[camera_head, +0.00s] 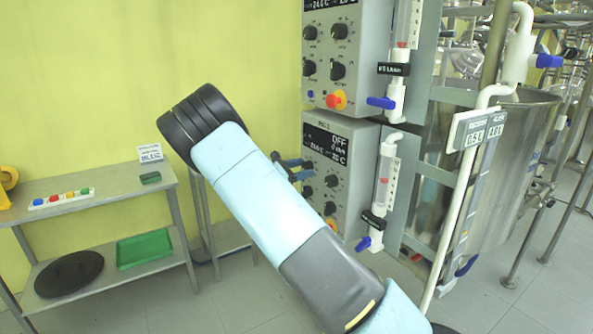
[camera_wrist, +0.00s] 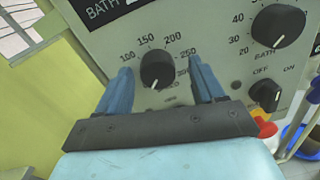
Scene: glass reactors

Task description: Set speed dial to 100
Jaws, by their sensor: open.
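The speed dial (camera_wrist: 156,68) is a round black knob on a grey panel, with numbers 100 to 300 around it. A pale mark shows near its lower edge. My gripper (camera_wrist: 160,70) is open, with one blue finger on each side of the dial in the wrist view. Gaps show on both sides; I cannot tell how far the fingertips are from the panel. In the head view my gripper (camera_head: 289,168) is at the left side of the lower control box (camera_head: 350,192). The box's display (camera_head: 325,144) reads OFF, with zero speed and 20 C. My arm hides some of the box.
The bath dial (camera_wrist: 278,26) and an OFF/ON switch (camera_wrist: 265,95) are right of the speed dial. A red-and-yellow button (camera_wrist: 265,127) is below the switch. A similar control box (camera_head: 346,60) is above. Glass tubes with blue valves (camera_head: 381,102) stand right of the boxes.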

